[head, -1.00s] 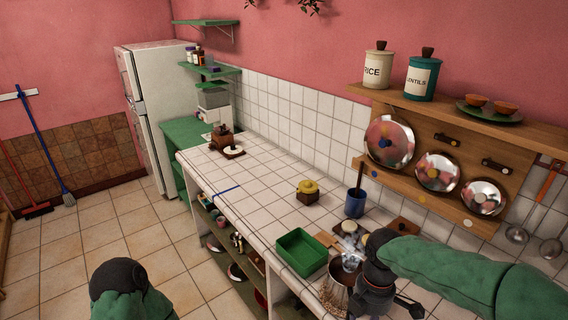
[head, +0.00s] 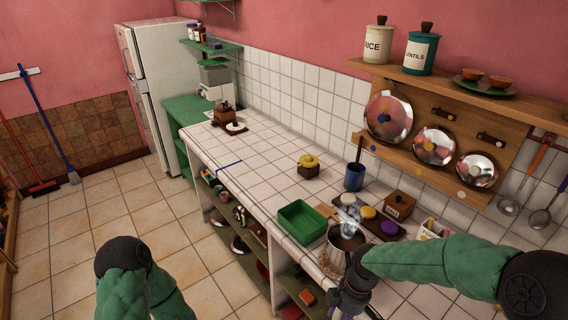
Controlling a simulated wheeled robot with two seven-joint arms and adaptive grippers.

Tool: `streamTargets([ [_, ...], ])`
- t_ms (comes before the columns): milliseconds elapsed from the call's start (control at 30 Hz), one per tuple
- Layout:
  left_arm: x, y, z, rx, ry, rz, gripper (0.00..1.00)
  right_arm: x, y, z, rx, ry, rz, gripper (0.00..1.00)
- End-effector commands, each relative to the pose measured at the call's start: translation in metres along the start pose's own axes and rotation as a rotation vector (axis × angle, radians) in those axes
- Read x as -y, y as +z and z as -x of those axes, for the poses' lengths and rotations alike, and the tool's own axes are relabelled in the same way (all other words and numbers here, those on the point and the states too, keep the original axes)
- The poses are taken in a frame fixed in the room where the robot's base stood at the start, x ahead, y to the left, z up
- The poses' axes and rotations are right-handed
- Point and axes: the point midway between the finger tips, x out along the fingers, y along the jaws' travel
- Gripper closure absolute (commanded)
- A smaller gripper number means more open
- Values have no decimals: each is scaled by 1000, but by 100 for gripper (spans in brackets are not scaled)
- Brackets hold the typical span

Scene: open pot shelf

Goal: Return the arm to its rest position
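My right arm (head: 435,262) comes in from the right over the counter. Its dark gripper (head: 348,298) hangs at the lower edge of the picture, just in front of and below the steaming pot (head: 346,238). The fingers are dark and partly cut off, so their opening cannot be told, and I see nothing held. My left arm (head: 135,280) is bent at the bottom left over the floor; its gripper is outside the picture.
On the tiled counter (head: 262,190) stand a green tray (head: 302,222), a blue cup (head: 354,177), a yellow-topped pot (head: 308,166), a wooden box (head: 398,205) and several small jars. Pan lids hang on the wooden rack (head: 455,190).

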Motion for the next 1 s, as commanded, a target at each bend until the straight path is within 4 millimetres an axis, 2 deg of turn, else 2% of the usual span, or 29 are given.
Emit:
streamTargets([
  [33,0,0,0,0,0,0,42,3,-1,-21,-15,-17,-64,57],
  [200,0,0,-1,0,0,0,42,12,-6,-89,-88,-45,-356,57],
  [500,1,0,-3,0,0,0,42,47,2,-191,-173,-90,-931,57],
  [700,1,0,-4,0,0,0,42,71,14,-232,-198,-97,-1250,57],
  [833,1,0,-4,0,0,0,42,80,20,-244,-206,-93,-1363,57],
  [1000,1,0,-4,0,0,0,42,83,22,-248,-210,-90,-1406,57],
])
